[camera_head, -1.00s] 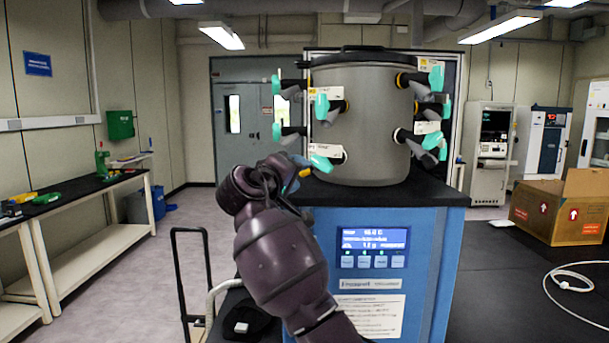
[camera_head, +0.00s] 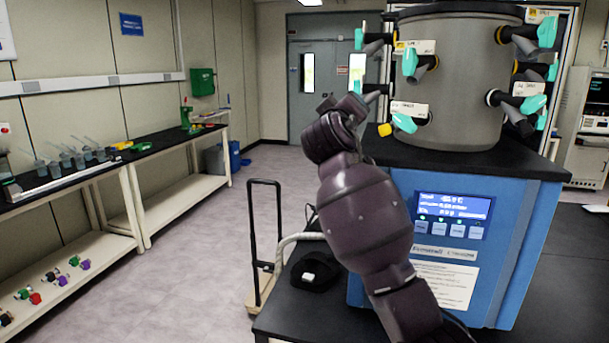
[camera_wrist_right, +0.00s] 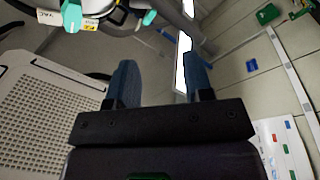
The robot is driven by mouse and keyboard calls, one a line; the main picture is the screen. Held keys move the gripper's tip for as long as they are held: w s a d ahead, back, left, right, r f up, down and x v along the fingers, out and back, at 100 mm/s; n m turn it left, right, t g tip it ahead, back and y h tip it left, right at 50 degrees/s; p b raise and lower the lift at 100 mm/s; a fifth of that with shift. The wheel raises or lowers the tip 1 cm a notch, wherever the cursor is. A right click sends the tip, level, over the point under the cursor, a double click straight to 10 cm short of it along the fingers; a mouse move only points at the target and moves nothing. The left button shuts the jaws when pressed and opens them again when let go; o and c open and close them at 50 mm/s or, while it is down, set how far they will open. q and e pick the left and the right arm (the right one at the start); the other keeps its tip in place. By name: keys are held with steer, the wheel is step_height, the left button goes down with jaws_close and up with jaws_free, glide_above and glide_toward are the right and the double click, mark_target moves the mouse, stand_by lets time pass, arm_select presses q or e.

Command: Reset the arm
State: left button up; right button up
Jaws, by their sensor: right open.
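My right arm (camera_head: 365,210) is dark purple and rises from the bottom of the head view, in front of the freeze dryer's left side. Its wrist (camera_head: 330,135) is bent near the dryer's lower left valve, and the hand's far side is hidden there. In the right wrist view my right gripper (camera_wrist_right: 160,82) is open, with two blue-grey fingers apart and nothing between them. A teal valve handle (camera_wrist_right: 73,15) shows at that view's top left, clear of the fingers. My left gripper is not in view.
The freeze dryer has a grey drum (camera_head: 460,85) with several teal-handled valves (camera_head: 409,62) sticking out, and a blue cabinet (camera_head: 530,240). A cart handle (camera_head: 281,225) stands left of it. Benches (camera_head: 150,150) line the left wall. The floor (camera_head: 225,255) between is clear.

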steer(key=s+d+f+y, duration=0.3)
steer(key=f, duration=0.7)
steer(key=s+d+f+m+y, duration=0.1)
steer(key=s+d+f+y, duration=0.2)
steer(key=f, duration=0.7)
steer(key=s+d+f+y, duration=0.2)
steer(key=s+f+y, duration=0.15)
steer(key=f, duration=0.75)
steer(key=s+d+f+m+g+h, duration=0.1)
steer(key=s+d+f+g, duration=0.2)
steer(key=s+f, duration=1.1)
steer(key=s+d+f+m+g+h, duration=0.2)
steer(key=s+d+f+g, duration=0.2)
steer(key=s+f, duration=1)
steer(key=s+d, duration=0.3)
steer(key=s, duration=0.1)
steer(key=shift+s+f, duration=0.25)
